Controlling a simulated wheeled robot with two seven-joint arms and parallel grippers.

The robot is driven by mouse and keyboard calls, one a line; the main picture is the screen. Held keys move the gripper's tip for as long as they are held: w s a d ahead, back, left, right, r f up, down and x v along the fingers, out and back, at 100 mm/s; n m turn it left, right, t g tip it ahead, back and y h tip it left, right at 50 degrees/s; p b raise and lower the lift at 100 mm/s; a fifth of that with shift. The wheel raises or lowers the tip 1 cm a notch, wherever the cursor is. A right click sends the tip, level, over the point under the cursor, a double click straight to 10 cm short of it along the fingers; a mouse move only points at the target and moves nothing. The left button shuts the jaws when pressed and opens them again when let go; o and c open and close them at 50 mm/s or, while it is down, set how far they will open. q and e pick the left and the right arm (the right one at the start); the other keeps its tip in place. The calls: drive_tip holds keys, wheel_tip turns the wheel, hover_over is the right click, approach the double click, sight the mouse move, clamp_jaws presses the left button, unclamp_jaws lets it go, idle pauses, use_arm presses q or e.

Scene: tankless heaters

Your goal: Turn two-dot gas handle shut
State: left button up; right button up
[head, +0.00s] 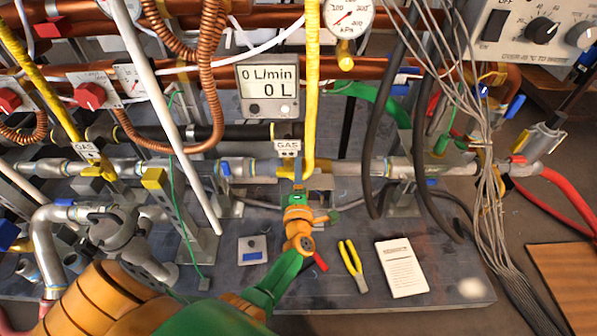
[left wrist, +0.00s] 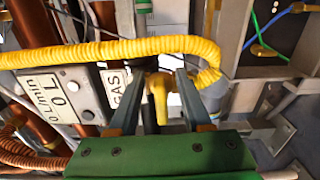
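The GAS tag (head: 288,148) at the end of the middle yellow hose (head: 313,85) seems to carry two small dots. In the left wrist view, the white GAS tag (left wrist: 115,86) is partly behind a finger, and its dots cannot be made out. A yellow handle (left wrist: 158,97) stands between the two fingers of my left gripper (left wrist: 161,78). The fingers are open, one on each side, with visible gaps to the handle. In the head view, my left gripper (head: 298,188) is just below the tag and hides the handle. My right gripper is not in view.
A 0 L/min display (head: 268,88) and a pressure gauge (head: 350,18) are close above. A second GAS tag (head: 88,151) hangs at left. Yellow pliers (head: 352,262) and a paper card (head: 401,267) lie on the board at right. Dark hoses and grey cables hang right.

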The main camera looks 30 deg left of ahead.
use_arm(q)
drive_tip(key=shift+s+d, duration=0.1)
drive_tip(key=p+v, duration=0.1)
drive_tip(key=v, duration=0.5)
drive_tip(key=shift+s+d+p, duration=0.25)
drive_tip(key=shift+s+p, duration=0.05)
drive_tip(key=shift+p, duration=0.1)
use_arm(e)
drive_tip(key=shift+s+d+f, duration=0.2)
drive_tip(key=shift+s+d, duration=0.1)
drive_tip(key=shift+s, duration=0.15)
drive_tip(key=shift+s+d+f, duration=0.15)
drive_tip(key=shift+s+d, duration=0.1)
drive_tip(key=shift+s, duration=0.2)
